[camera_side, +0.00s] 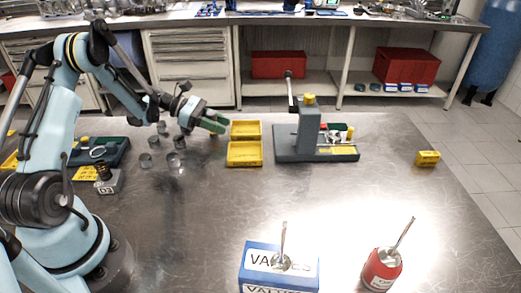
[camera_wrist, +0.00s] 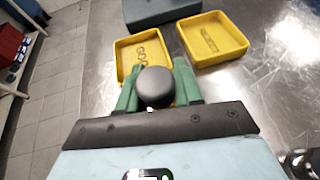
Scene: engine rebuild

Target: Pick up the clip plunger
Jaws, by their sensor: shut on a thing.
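My gripper (camera_side: 217,122) is at the left of the two yellow trays in the side view, low over the metal table. In the wrist view its green fingers (camera_wrist: 158,80) are shut on a dark grey, round-headed piece (camera_wrist: 155,88), which looks like the clip plunger. Its rounded end faces the wrist camera, and the rest of it is hidden. In the side view I cannot make out the held piece. The far yellow tray (camera_wrist: 125,56) is beyond the fingers and holds small dark curled parts. The near yellow tray (camera_wrist: 233,48) holds something small and thin.
The grey press fixture (camera_side: 292,152), with an upright column and lever, stands right of the trays. Several metal cylinders (camera_side: 174,160) stand left of them. A blue valves box (camera_side: 252,259) and red can (camera_side: 383,269) stand in front. The table's middle is clear.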

